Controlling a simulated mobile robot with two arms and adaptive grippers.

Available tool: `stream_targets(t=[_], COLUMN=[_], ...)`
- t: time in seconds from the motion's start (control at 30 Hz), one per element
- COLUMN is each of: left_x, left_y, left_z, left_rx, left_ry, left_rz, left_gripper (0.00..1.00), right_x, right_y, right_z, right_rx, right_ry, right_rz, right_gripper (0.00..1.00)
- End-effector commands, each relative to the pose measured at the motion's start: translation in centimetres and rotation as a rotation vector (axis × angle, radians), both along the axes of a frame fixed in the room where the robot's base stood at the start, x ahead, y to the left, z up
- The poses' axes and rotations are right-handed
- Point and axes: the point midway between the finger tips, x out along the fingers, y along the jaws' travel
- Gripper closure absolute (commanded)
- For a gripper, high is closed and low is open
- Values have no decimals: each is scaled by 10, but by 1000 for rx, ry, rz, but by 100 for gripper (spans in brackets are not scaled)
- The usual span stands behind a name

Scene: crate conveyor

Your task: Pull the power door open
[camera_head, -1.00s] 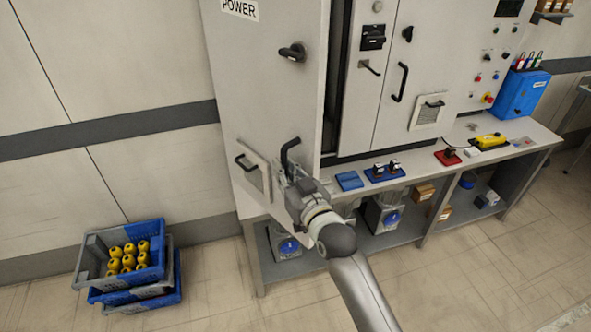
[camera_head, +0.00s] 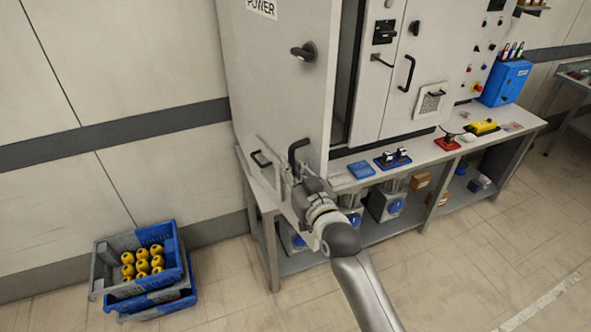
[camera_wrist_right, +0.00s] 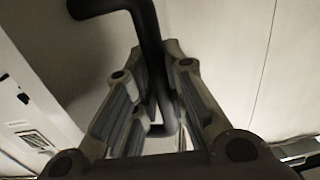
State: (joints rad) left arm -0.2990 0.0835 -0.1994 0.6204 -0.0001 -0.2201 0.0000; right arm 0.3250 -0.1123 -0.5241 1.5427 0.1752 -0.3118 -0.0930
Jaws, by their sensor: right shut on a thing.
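The power door (camera_head: 275,85) is the pale grey cabinet door with a POWER label at the top left of the head view. It stands ajar, with a dark gap between its right edge and the cabinet front. Its black bar handle (camera_head: 294,152) is low near that edge. My right gripper (camera_head: 297,180) is at the handle's lower part. In the right wrist view the handle (camera_wrist_right: 150,50) runs down between the two fingers, which are shut on it. My left gripper is not in view.
A workbench (camera_head: 430,153) under the cabinet carries a blue box (camera_head: 503,85) and small red, blue and yellow devices. Stacked crates (camera_head: 115,285) with yellow items stand on the floor at left. A black knob (camera_head: 303,51) is higher on the door. The floor at lower right is clear.

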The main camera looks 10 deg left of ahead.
Motion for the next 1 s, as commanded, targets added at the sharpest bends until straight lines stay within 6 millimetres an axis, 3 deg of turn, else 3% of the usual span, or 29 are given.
stream_targets(t=[0.4,0.43,0.57,1.0], left_x=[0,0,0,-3], left_y=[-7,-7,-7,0], left_z=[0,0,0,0], left_rx=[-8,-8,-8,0], left_ry=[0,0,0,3], left_rz=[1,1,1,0], left_gripper=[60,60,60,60], right_x=[1,1,1,-4], right_y=[0,0,0,-3], right_z=[3,3,2,1], right_rx=[-1,-1,1,1], right_ry=[-10,-10,-8,-3], right_rz=[-2,-2,-2,-1], right_gripper=[100,83,66,65])
